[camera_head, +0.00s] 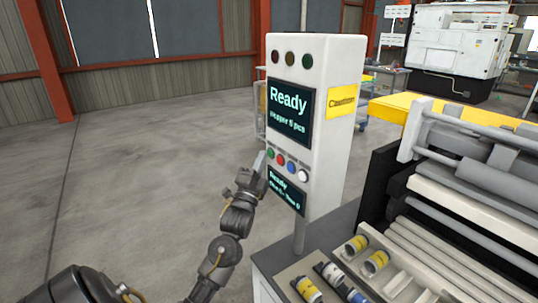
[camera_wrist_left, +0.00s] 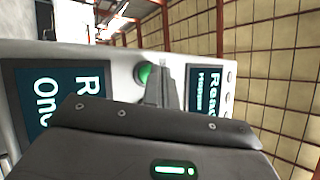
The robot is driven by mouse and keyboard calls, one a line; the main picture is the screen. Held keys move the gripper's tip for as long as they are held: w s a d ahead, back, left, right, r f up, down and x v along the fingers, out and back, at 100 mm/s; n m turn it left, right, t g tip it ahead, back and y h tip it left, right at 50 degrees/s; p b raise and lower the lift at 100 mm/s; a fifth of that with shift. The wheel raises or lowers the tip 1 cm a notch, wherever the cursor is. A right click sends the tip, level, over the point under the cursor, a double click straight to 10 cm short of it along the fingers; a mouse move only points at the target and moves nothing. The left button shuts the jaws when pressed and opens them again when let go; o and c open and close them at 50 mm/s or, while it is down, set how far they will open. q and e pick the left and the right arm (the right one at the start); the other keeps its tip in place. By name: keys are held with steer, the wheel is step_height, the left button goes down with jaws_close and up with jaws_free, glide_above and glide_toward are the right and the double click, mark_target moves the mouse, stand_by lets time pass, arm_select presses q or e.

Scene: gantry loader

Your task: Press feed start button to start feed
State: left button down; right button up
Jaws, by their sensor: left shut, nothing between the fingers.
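A white control box (camera_head: 338,130) stands upright on a post at the middle. Its upper screen (camera_head: 289,112) reads "Ready", and a lower screen (camera_head: 286,190) also reads "Ready". Between the screens is a row of buttons: green (camera_head: 270,154), red (camera_head: 281,160), blue (camera_head: 291,167) and white (camera_head: 303,175). My left gripper (camera_head: 260,161) is shut and empty, its tips close to the green button. In the left wrist view the shut fingers (camera_wrist_left: 160,85) are right beside the green button (camera_wrist_left: 143,73); I cannot tell whether they touch it. My right gripper is out of view.
Three dark lamps (camera_head: 290,59) sit atop the box, and a yellow caution sign (camera_head: 343,101) is on its side. A roller machine (camera_head: 470,190) stands at the right. The floor at left is clear.

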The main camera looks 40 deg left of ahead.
arm_select(q)
steer(key=shift+w+d, duration=0.1)
steer(key=shift+w, duration=0.25)
stand_by(0.4)
stand_by(0.3)
steer(key=shift+s+a, duration=0.2)
steer(key=shift+s, duration=0.55)
steer(key=s, duration=0.2)
steer(key=s+a+p, duration=0.1)
steer(key=s, duration=0.1)
steer(key=shift+s+a+p, duration=0.2)
steer(key=shift+s+p, duration=0.1)
steer(key=shift+s, duration=0.1)
stand_by(0.6)
